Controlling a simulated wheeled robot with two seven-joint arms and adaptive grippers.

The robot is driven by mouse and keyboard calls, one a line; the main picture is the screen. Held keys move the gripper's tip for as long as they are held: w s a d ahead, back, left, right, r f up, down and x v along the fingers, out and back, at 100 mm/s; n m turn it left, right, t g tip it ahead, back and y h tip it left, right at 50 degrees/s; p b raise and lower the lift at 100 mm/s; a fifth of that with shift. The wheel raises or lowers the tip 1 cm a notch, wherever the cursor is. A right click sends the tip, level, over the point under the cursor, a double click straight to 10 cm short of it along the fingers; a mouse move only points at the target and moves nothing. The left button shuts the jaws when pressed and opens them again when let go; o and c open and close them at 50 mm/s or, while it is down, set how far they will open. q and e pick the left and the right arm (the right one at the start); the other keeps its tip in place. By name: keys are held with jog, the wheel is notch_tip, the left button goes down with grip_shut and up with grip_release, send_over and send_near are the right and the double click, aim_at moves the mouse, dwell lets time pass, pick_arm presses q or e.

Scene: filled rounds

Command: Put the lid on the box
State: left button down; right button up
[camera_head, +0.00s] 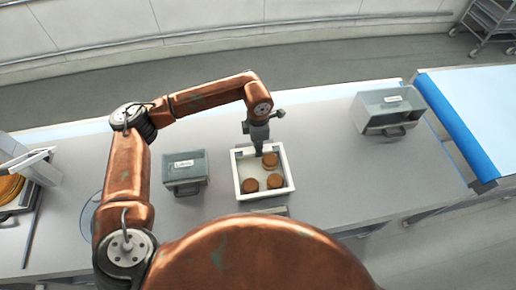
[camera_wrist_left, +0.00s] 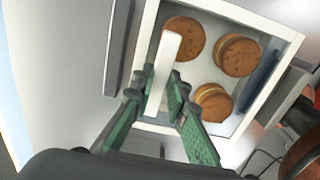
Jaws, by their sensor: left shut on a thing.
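The open-looking white box (camera_head: 239,180) stands on the counter, with three round brown filled biscuits (camera_head: 250,185) inside. Its rim also shows in the wrist view (camera_wrist_left: 272,22). My left gripper (camera_head: 259,151) is over the back part of the box and points down. In the wrist view its green-padded fingers (camera_wrist_left: 166,90) are shut on a narrow white piece (camera_wrist_left: 166,62), which crosses in front of one biscuit. This piece may be the lid or its handle; I cannot tell which, nor whether it touches the box. My right gripper is out of view.
A grey labelled case (camera_head: 185,170) stands left of the box. Another grey case (camera_head: 389,108) is at the back right. A blue-edged table (camera_head: 458,123) lies beyond it. The counter (camera_head: 335,165) between the box and the right case is clear.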

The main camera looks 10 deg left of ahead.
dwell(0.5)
pick_arm(q)
jog(key=shift+f+b, duration=0.25)
jog(key=shift+b, duration=0.1)
jog(key=c, duration=1.8)
grip_release()
jog(key=shift+o, duration=0.3)
jog(key=o, duration=0.4)
jog(key=shift+r, duration=0.15)
jog(key=shift+r+p, duration=1.3)
jog(key=shift+r, duration=2.1)
